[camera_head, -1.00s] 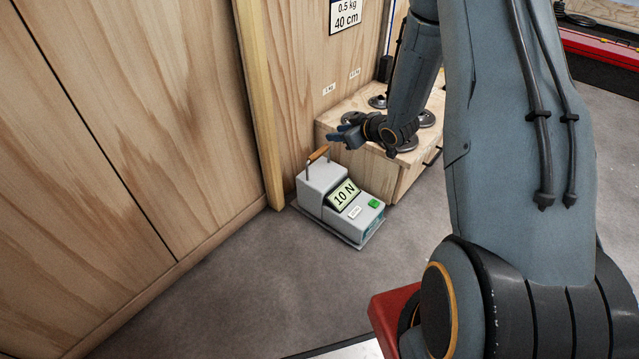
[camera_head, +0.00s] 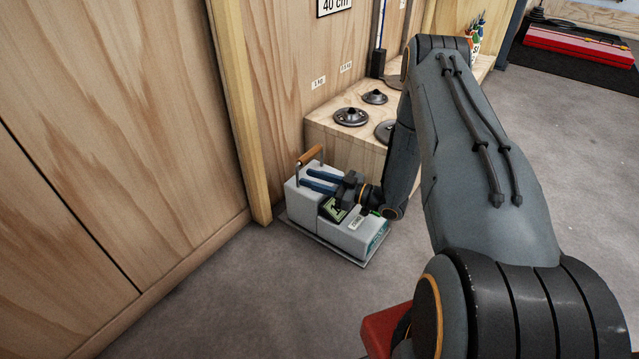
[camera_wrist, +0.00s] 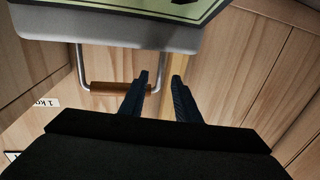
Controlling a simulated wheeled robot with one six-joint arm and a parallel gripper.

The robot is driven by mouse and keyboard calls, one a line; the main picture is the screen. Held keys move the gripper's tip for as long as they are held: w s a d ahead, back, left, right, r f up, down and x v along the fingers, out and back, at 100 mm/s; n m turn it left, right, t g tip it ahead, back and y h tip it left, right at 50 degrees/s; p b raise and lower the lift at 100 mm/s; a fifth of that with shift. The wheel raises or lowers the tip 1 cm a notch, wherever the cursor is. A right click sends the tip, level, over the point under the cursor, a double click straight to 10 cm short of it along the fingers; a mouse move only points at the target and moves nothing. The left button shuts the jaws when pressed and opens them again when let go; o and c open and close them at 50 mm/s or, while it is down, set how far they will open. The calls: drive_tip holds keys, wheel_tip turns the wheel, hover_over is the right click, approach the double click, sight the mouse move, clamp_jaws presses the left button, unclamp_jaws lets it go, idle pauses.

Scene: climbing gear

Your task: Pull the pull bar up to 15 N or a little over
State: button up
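The pull bar (camera_head: 310,155) is a brown-orange handle on metal posts at the back of the grey force gauge (camera_head: 350,236). My gripper (camera_head: 305,178) is over the top of the gauge, on the near side of and slightly below the bar. Its two blue fingers are apart with nothing between them. In the wrist view, the bar (camera_wrist: 105,87) lies left of my gripper (camera_wrist: 160,76), its right end close to the left finger. Whether they touch I cannot tell. The gauge's display (camera_head: 332,210) is mostly covered by my gripper, so its number cannot be read.
A wooden box (camera_head: 330,140) with dark round weights (camera_head: 351,117) stands behind the gauge. A wooden wall with a post (camera_head: 240,130) is close on the left. The grey floor (camera_head: 220,290) in front is clear. A red case (camera_head: 580,47) lies far right.

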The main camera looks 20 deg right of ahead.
sight(298, 175)
drive_tip(key=shift+b+x, duration=1.05)
drive_tip(key=shift+x, duration=1.75)
clamp_jaws()
drive_tip(key=shift+r+p, duration=1.4)
drive_tip(key=shift+r, duration=0.4)
drive_tip(key=shift+f, duration=0.2)
drive_tip(key=shift+f+b, duration=0.8)
drive_tip(key=shift+f, duration=0.7)
unclamp_jaws()
